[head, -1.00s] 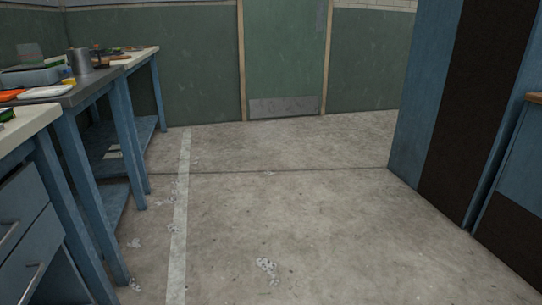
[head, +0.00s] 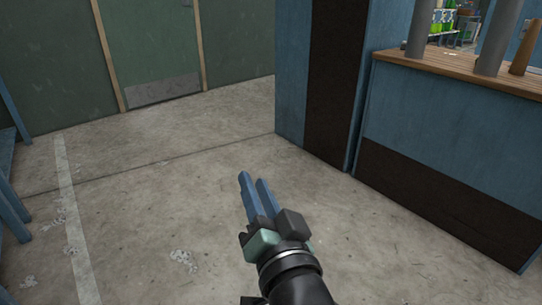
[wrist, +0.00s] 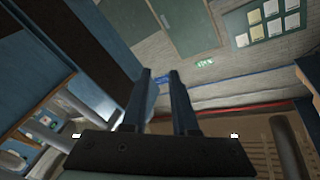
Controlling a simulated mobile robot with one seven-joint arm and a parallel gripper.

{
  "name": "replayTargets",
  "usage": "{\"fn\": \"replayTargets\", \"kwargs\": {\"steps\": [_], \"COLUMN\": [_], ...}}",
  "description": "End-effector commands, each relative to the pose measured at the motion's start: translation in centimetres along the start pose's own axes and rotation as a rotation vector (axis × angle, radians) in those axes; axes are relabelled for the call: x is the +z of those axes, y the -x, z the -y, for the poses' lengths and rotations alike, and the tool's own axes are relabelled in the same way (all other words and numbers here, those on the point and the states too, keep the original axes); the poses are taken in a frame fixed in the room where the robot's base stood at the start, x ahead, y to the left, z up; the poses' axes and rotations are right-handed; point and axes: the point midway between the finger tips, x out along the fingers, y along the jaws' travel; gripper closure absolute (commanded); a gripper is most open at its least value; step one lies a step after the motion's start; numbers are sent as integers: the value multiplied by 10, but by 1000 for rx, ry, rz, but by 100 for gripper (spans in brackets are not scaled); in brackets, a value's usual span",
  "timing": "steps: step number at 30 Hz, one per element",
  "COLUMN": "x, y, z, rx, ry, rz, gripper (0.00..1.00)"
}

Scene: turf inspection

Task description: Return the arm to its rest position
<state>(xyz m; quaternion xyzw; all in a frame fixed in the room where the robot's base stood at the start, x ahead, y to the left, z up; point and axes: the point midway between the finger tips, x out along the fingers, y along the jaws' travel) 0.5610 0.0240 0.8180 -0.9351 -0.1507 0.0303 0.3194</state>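My gripper (head: 253,180) shows at the lower middle of the head view, with its blue fingers pointing up and away over the floor. In the wrist view my gripper (wrist: 160,74) has its two dark fingers apart, with a gap between them and nothing held. It is open and touches nothing that I can see. The wrist view is tilted and shows a door, a wall and dark beams beyond the fingers.
A blue and dark brown partition (head: 335,75) stands at the right, beside a counter with a wooden top (head: 455,72) bearing grey posts. A green door (head: 150,45) is at the back left. Blue bench legs (head: 12,205) stand at the left edge. The concrete floor (head: 190,170) between is clear.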

Motion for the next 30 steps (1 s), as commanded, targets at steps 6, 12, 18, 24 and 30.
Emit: {"fn": "replayTargets", "kwargs": {"steps": [6, 12, 18, 24, 30], "x": [-140, -241, -310, -359, -407], "y": [21, 87, 109, 106, 103], "z": [105, 198, 254, 291, 328], "rx": [-32, -3, 27, 27, 26], "ry": [398, 680, 750, 747, 746], "rz": [-366, -740, -845, -841, -839], "gripper": [73, 73, 73, 73, 73]}}
